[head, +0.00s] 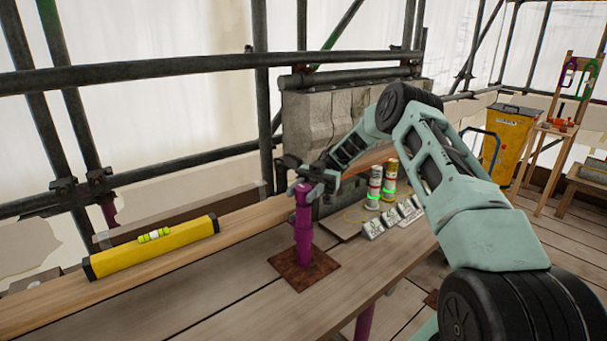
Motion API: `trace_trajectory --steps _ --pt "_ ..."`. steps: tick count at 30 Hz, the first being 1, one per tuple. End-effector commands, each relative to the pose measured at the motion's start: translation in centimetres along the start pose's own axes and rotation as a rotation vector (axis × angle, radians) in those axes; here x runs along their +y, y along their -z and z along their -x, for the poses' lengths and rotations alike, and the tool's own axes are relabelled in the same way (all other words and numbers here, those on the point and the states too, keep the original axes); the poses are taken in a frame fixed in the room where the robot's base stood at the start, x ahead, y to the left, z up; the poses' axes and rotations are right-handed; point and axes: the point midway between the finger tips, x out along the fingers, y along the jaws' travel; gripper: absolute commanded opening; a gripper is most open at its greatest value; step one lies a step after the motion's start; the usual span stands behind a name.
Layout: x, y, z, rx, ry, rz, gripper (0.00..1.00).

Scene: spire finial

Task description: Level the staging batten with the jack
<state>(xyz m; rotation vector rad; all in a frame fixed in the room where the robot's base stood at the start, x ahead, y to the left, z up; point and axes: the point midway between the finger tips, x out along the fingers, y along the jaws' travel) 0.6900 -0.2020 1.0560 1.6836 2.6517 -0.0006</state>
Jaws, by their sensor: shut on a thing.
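The purple jack (303,240) stands upright on a rusty square base plate (287,271) on the wooden table. My gripper (305,187) is shut on the top of the jack, reaching in from the right. The staging batten (235,222) is a long pale wooden board running from lower left toward the stone block, behind the jack. A yellow spirit level (150,252) with black ends and a green vial lies along the batten at the left. The vial's bubble is too small to read. My fingers hide part of the jack's top.
Two canisters (375,187) with green bases and several small labelled packs (394,218) are right of the jack. A stone block (325,128) stands behind. Scaffold tubes (150,72) cross the back. A yellow bin (506,143) stands far right. The table front (225,305) is clear.

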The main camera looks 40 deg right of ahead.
Motion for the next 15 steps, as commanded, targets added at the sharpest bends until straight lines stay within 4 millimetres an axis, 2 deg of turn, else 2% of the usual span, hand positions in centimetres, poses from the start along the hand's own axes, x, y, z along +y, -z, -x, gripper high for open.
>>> trace_trajectory --steps 1,15 --pt "0.12 0.95 -0.07 0.006 0.019 0.005 0.15" --pt "0.11 0.39 -0.13 0.006 0.103 0.005 0.15"
